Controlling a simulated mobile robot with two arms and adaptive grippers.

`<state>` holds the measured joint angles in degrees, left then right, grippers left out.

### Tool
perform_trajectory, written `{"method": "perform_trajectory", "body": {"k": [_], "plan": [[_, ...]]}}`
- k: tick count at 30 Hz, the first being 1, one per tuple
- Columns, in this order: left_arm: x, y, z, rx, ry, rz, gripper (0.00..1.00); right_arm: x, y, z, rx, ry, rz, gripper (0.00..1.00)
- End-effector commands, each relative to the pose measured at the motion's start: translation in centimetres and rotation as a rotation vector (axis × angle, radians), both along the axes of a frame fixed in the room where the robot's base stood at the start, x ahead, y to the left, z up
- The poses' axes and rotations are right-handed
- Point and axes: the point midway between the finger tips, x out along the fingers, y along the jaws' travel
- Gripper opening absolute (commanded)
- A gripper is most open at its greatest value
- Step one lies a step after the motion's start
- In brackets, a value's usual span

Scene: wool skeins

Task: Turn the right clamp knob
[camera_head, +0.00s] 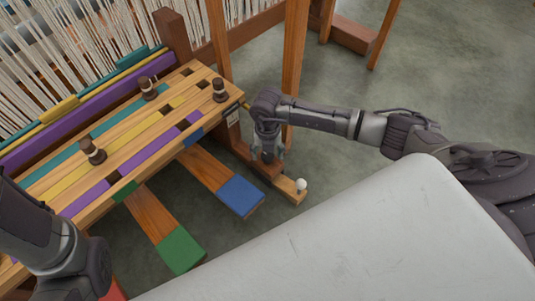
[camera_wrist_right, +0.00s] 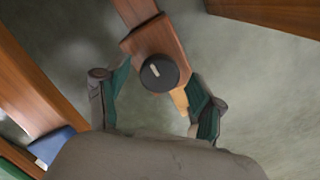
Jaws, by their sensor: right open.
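The right clamp knob (camera_wrist_right: 159,73) is a dark round disc with a short pale mark, on the end of a reddish-brown wooden block (camera_wrist_right: 155,38) in the right wrist view. My right gripper (camera_wrist_right: 160,82) is open, with its two green-padded fingers on either side of the knob. Gaps show between the pads and the knob in this view. In the head view my right gripper (camera_head: 267,153) points down beside the loom's right end and hides the knob. My left arm shows at the lower left; its fingers are not visible.
A wooden bar with a white ball (camera_head: 301,185) extends below my right gripper. Blue-ended (camera_head: 241,195) and green-ended (camera_head: 181,249) wooden pedals lie to its left. The striped bench (camera_head: 130,140) carries several dark spools. Posts of a wooden frame (camera_head: 294,60) stand behind. Open floor lies right.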

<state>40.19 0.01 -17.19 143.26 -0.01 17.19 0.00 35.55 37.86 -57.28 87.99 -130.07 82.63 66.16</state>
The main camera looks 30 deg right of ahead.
Motion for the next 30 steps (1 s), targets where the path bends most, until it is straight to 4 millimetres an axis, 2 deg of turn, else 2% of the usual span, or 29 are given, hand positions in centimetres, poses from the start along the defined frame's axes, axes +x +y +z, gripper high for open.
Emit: {"method": "perform_trajectory", "body": {"k": [6, 15, 17, 23, 30], "plan": [[0.0, 0.0, 0.0, 0.000, 0.000, 0.000, 0.00, 0.0, 0.0, 0.0, 0.000, 0.000, 0.000, 0.66], [0.0, 0.0, 0.0, 0.001, -0.001, 0.000, 0.00, 0.0, 0.0, 0.0, 0.000, 0.000, 0.000, 0.16], [0.0, 0.0, 0.0, 0.001, -0.001, 0.000, 0.00, 0.0, 0.0, 0.0, 0.000, 0.000, 0.000, 0.08], [0.0, 0.0, 0.2, 0.001, -0.001, -0.001, 0.00, 0.0, 0.0, 0.1, -0.001, 0.000, 0.014, 0.08], [-0.1, 0.0, 1.2, 0.000, -0.004, 0.000, 0.00, 0.0, 0.0, 0.3, -0.002, 0.001, 0.112, 0.08]]}}
